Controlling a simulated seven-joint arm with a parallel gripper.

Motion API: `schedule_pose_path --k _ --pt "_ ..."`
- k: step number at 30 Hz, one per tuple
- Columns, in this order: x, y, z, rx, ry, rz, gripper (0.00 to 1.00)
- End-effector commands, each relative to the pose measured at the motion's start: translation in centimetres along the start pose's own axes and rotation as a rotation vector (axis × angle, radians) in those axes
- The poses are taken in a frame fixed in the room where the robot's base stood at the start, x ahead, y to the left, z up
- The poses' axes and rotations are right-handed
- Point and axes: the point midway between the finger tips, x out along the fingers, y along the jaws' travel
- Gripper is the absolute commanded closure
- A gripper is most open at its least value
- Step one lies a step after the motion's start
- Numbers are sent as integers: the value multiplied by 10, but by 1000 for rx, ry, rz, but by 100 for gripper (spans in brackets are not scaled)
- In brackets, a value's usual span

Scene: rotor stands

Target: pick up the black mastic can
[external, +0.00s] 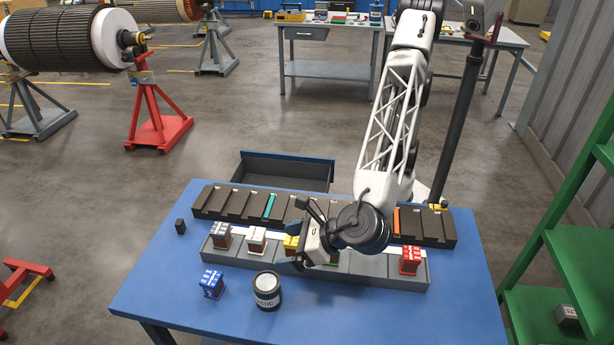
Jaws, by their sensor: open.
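The black mastic can (267,290) stands upright near the front edge of the blue table (170,285). It is a short dark cylinder with a pale label and a lighter rim. My gripper (285,262) is above the grey tray, just behind and to the right of the can. It is open and apart from the can. The gap between its fingers is partly hidden by the gripper body, and no held thing shows.
A blue block (212,283) stands close left of the can. A grey tray (390,278) behind holds several coloured blocks, including a red one (410,259). A long dark slotted rack (215,204) lies farther back. A small black block (180,226) is at left. The front left table is clear.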

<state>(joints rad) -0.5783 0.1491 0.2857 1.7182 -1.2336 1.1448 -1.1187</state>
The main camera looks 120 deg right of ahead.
Motion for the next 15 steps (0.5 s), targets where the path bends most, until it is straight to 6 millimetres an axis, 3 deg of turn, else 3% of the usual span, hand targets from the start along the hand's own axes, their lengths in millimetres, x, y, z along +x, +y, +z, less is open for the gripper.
schedule_pose_path --k 7,15 --pt "30 0 -55 -2 1 -1 0" --pt "57 1 -104 1 1 0 0"
